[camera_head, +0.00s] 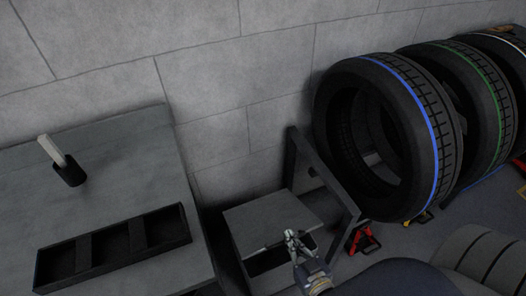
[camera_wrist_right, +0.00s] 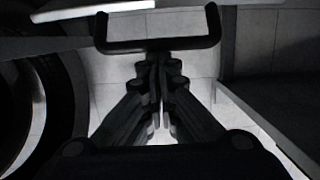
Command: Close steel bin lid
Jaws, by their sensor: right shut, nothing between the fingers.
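The steel bin appears low at the middle of the head view. Its flat grey top panel (camera_head: 268,215), which looks like the lid, lies above a dark gap along the front. How far the lid is open cannot be told. My right gripper (camera_head: 291,237) is at the panel's front right edge, shut and empty. In the right wrist view the shut fingers (camera_wrist_right: 160,70) point at a dark U-shaped handle (camera_wrist_right: 158,46) just beyond their tips. Whether they touch it is unclear. My left gripper is not in view.
A grey table (camera_head: 110,160) at the left holds a dark compartment tray (camera_head: 60,284) and a black holder (camera_head: 69,176) with a pale stick. A dark slanted frame (camera_head: 325,172) stands right of the bin. Large tyres (camera_head: 440,130) stand at the right. A block wall (camera_head: 240,90) is behind.

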